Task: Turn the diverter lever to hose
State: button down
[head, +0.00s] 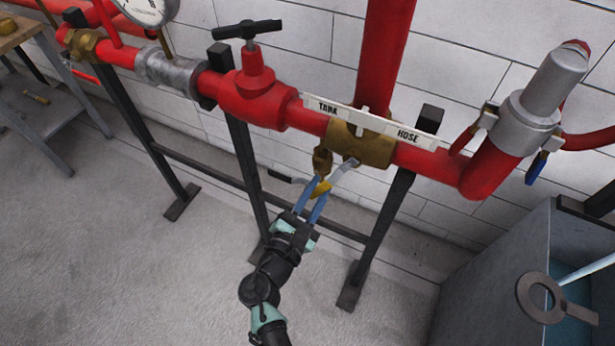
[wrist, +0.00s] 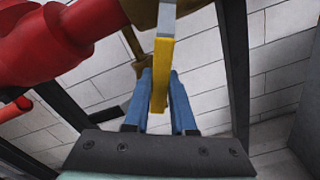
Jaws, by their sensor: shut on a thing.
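The diverter is a brass valve body (head: 362,146) on the red pipe, under a white plate (head: 370,121) marked TANK at its left and HOSE at its right. Its lever has a grey metal arm (head: 343,172) running down and left from the valve, ending in a yellow grip (head: 322,188). In the wrist view the yellow grip (wrist: 161,72) stands between the blue fingers. My gripper (head: 318,189) is shut on the yellow grip, below the TANK side of the plate.
A red valve with a black T-handle (head: 247,30) is left of the diverter. Black support posts (head: 245,150) stand on both sides of my gripper. A grey bin (head: 500,270) stands at lower right, and a workbench (head: 40,100) at left. The floor in front is clear.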

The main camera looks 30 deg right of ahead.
jog(key=shift+s+d+f+n+p, duration=0.3)
jog(key=shift+s+d+n, duration=0.2)
jog(key=shift+s+n, duration=0.35)
jog(key=shift+s+d+f+n+p, duration=0.15)
jog(key=shift+s+d+n+p, duration=0.35)
jog(key=shift+n, duration=0.5)
jog(key=shift+s+d+f+n+p, duration=0.25)
jog(key=shift+s+d+n, duration=0.4)
jog(key=shift+n, duration=0.3)
jog(key=shift+s, duration=0.1)
jog(key=c, duration=0.7)
grip_release()
jog(key=shift+c, duration=0.2)
jog(key=shift+r, duration=0.1)
jog(key=shift+a, duration=0.1)
jog(key=v, duration=1.3)
